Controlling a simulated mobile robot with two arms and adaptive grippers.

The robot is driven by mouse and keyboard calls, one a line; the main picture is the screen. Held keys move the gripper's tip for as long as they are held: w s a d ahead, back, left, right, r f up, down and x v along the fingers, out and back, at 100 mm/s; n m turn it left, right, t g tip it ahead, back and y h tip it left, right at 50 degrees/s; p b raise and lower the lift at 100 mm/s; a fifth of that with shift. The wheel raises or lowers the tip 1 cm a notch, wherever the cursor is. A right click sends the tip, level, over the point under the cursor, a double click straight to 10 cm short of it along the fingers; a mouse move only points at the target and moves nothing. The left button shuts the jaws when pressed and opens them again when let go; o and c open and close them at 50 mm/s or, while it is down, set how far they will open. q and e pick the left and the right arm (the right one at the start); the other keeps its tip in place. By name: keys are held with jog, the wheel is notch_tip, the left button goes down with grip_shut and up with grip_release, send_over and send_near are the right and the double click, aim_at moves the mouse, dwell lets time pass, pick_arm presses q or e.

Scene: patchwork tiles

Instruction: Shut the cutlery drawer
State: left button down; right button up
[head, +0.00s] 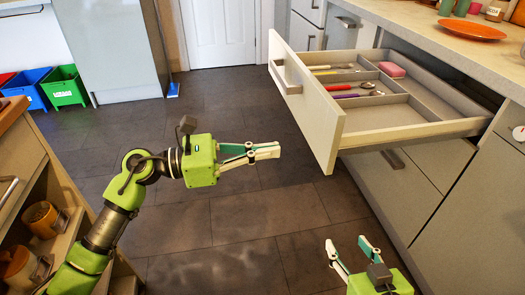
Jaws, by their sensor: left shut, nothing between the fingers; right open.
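The cutlery drawer (308,104) stands pulled out from the counter on the right of the head view. Its white front has a bar handle (285,78). Inside, grey dividers part several pieces of cutlery with coloured handles (350,88) and a pink block (391,69). My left gripper (278,151) is shut and empty, to the left of the drawer front and apart from it. My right gripper (345,243) is open and empty at the bottom of the view, below the drawer front in the picture.
The countertop (425,28) above the drawer holds an orange plate (472,30) and several jars. Closed cabinet fronts (400,180) lie below the drawer. An open shelf unit (40,190) with pots stands at the left. Green (65,88) and blue bins stand farther back. The tiled floor (220,235) between is clear.

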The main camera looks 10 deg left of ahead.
aim_at(326, 143)
pick_arm(q)
jog(key=x, duration=0.9)
jog(key=shift+d, duration=0.15)
jog(key=shift+w+d, duration=0.15)
jog(key=shift+d, duration=0.2)
pick_arm(e)
jog(key=shift+w+a+r+t, duration=0.15)
jog(key=shift+w+r+t, duration=0.2)
jog(key=shift+r, duration=0.25)
jog(key=shift+w+a+r+t, duration=0.15)
jog(key=shift+w+r+t, duration=0.15)
jog(key=shift+r, duration=0.25)
